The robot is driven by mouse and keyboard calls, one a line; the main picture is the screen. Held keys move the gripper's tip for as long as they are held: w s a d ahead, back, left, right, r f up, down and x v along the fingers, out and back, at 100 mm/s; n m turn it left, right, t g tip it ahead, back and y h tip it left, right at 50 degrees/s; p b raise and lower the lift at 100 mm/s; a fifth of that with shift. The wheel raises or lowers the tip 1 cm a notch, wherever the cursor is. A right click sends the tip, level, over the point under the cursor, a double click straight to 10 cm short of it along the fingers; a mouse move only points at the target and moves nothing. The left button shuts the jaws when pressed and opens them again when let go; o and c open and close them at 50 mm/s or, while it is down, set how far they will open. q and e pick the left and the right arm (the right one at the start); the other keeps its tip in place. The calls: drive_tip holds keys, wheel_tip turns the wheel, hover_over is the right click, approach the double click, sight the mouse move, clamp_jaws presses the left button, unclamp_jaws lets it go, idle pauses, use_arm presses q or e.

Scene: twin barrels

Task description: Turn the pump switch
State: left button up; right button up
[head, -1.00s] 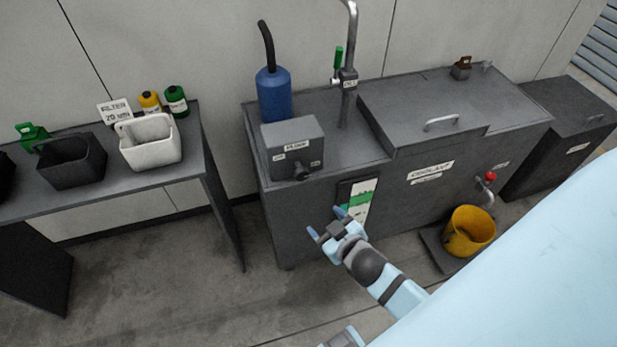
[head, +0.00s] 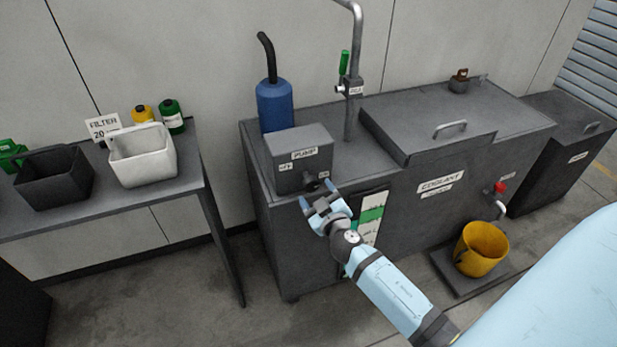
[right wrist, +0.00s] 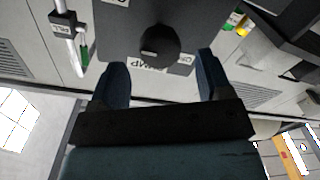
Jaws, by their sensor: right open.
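The pump box (head: 300,160) is a grey box labelled PUMP on the left end of the coolant tank. Its dark round switch knob (head: 311,184) is on the front face, partly hidden by my gripper in the head view. My right gripper (head: 317,194) is open and empty, just in front of the knob. In the right wrist view the knob (right wrist: 158,45) shows ahead, between and beyond the two open fingertips (right wrist: 162,75), apart from them. My left gripper is not in view.
A blue canister (head: 275,105) and a grey pipe with a green-handled valve (head: 346,85) stand behind the pump box. A yellow bucket (head: 481,252) stands at the right. A side table (head: 185,183) with bins is at the left.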

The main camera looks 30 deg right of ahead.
sight(313, 187)
drive_tip(key=x, duration=0.6)
drive_tip(key=shift+w, duration=0.15)
drive_tip(key=shift+c, duration=0.3)
drive_tip(key=c, duration=0.9)
